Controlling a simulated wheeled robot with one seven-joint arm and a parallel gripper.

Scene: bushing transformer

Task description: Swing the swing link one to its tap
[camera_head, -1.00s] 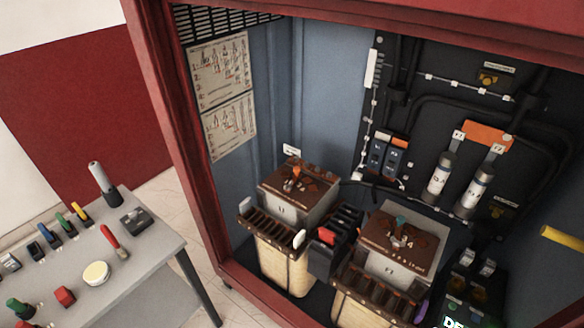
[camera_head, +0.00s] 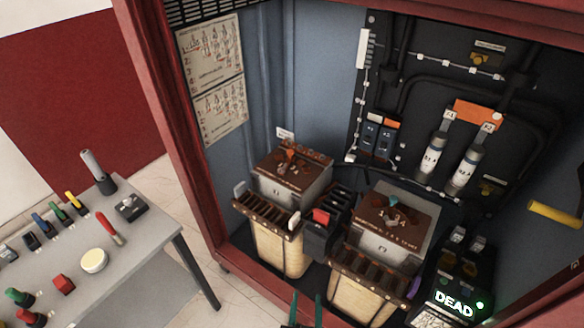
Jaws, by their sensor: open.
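Two transformers stand in the red cabinet. The left one (camera_head: 275,240) has a brown tap board (camera_head: 292,172) on top with a small orange-tipped link (camera_head: 290,155). The right one (camera_head: 362,290) has a similar brown tap board (camera_head: 394,216) with a small teal-tipped part (camera_head: 393,202) beside the marks 3 and 4. Which is swing link one, and which tap each link points to, is too small to tell. My gripper (camera_head: 306,312) shows only as two dark green fingertips at the bottom edge. It is open and apart from both boards, below and in front of them.
The cabinet's red front sill (camera_head: 245,285) and left post (camera_head: 182,130) frame the opening. A black box (camera_head: 325,222) with a red part sits between the transformers. A panel reading DEAD (camera_head: 453,304) glows at lower right. A grey tool table (camera_head: 140,255) stands at left.

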